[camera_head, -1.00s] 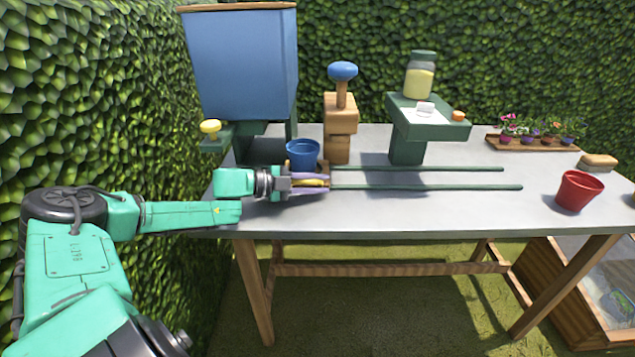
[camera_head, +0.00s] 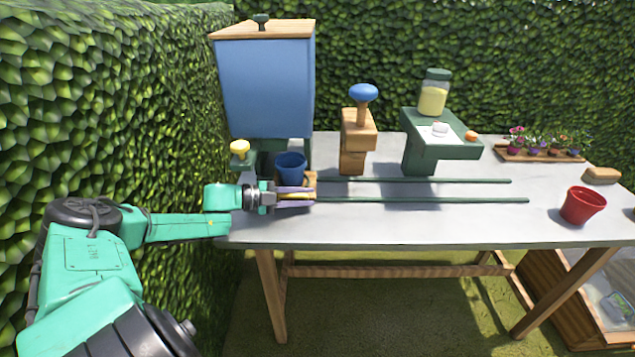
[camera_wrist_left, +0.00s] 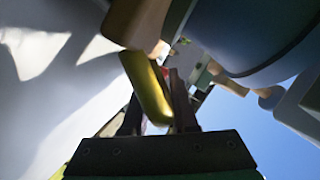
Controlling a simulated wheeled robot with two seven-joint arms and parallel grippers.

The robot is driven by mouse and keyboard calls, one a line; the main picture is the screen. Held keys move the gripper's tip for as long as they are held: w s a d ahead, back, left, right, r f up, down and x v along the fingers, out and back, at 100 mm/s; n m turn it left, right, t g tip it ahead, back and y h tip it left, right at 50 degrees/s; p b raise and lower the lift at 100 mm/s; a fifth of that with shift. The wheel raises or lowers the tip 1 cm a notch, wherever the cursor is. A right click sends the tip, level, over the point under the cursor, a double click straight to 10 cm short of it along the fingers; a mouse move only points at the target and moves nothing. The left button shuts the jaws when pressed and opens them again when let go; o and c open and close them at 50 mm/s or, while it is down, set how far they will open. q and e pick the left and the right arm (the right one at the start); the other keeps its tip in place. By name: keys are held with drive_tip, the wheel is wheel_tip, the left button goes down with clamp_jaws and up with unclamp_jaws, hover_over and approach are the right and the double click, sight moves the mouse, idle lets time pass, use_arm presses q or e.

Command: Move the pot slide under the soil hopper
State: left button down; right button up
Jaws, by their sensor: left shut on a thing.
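The pot slide (camera_head: 311,179) is a small wooden carriage on two green rails, with a blue pot (camera_head: 291,169) standing upright on it. The soil hopper (camera_head: 265,90) is a large blue bin with a wooden lid at the table's left. In the head view the pot is below the right part of the hopper; exact depth alignment cannot be told. My left gripper (camera_head: 297,194) is shut on the slide's yellow handle at the near side. The handle (camera_wrist_left: 148,88) shows between the fingers in the left wrist view. My right gripper is not in view.
Green rails (camera_head: 420,200) run right across the clear table (camera_head: 400,225). A blue-knobbed wooden stand (camera_head: 358,130) and a green stand with a jar (camera_head: 434,95) are behind them. A red pot (camera_head: 582,205) is at right. A hedge (camera_head: 110,100) borders the left.

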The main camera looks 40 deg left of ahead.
use_arm(q)
drive_tip(key=a, duration=0.1)
drive_tip(key=s+a+r+p, duration=0.1)
drive_tip(key=s+a, duration=0.1)
drive_tip(key=a, duration=0.1)
drive_tip(key=shift+s+r, duration=0.1)
drive_tip(key=shift+r, duration=0.1)
drive_tip(key=shift+a+f, duration=0.1)
drive_tip(key=shift+a, duration=0.05)
drive_tip(key=shift+f, duration=0.1)
drive_tip(key=c, duration=0.8)
unclamp_jaws()
drive_tip(key=shift+c, duration=0.2)
drive_tip(key=shift+s+f, duration=0.15)
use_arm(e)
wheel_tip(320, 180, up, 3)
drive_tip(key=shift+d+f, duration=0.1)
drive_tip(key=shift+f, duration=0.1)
use_arm(q)
drive_tip(key=shift+s+f, duration=0.1)
drive_tip(key=shift+f, duration=0.1)
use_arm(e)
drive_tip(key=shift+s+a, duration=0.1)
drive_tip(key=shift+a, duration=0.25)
